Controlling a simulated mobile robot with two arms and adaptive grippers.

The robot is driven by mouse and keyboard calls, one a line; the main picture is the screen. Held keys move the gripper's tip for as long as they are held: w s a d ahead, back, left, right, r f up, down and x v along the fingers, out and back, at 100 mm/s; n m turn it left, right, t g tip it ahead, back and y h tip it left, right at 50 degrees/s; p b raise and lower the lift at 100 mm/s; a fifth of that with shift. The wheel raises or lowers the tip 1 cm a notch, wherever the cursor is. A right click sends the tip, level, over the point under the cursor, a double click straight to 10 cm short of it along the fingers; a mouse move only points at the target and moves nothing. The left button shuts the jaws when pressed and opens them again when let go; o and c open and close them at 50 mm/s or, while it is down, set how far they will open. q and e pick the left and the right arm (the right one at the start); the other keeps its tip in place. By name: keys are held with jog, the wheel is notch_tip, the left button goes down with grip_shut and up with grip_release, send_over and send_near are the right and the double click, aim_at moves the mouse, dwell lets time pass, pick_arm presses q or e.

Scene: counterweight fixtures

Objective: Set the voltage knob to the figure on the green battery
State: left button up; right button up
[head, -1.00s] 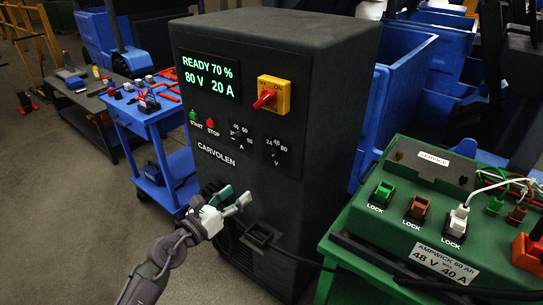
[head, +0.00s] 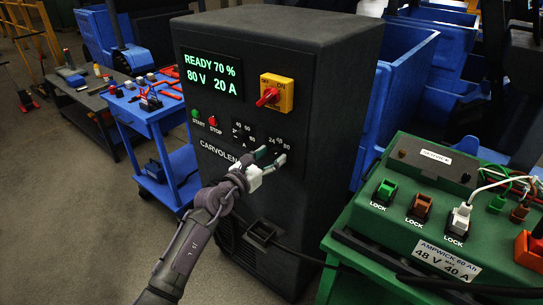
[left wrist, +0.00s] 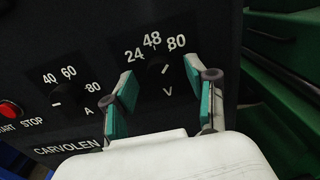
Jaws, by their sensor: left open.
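The green battery (head: 388,228) stands at the right of the head view; its label (head: 446,262) reads "AMPWICK 60 Ah, 48 V, max 40 A". The dark charger (head: 255,215) has a display (head: 211,76) reading "READY 70 %, 80 V 20 A". Its voltage knob (left wrist: 158,70) is dark, above the letter V and under the figures 24, 48 and 80. My left gripper (head: 272,157) is at the charger's front, open, with its green-padded fingers (left wrist: 160,95) either side of the knob. I cannot tell whether they touch it. In the head view the fingers largely hide the knob. My right gripper is not in view.
The ampere knob (left wrist: 62,98) is just left of the gripper. Above are the red-and-yellow OFF/ON switch (head: 274,93) and the green START (head: 194,113) and red STOP (head: 214,121) buttons. A black cable (head: 300,257) runs from the charger toward the battery. A blue cart (head: 163,125) stands left.

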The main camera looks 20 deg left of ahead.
pick_arm(q)
jog(key=shift+w+d, duration=0.15)
jog(key=shift+w, duration=0.2)
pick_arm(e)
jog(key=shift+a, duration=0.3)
pick_arm(q)
jog(key=shift+c, duration=0.3)
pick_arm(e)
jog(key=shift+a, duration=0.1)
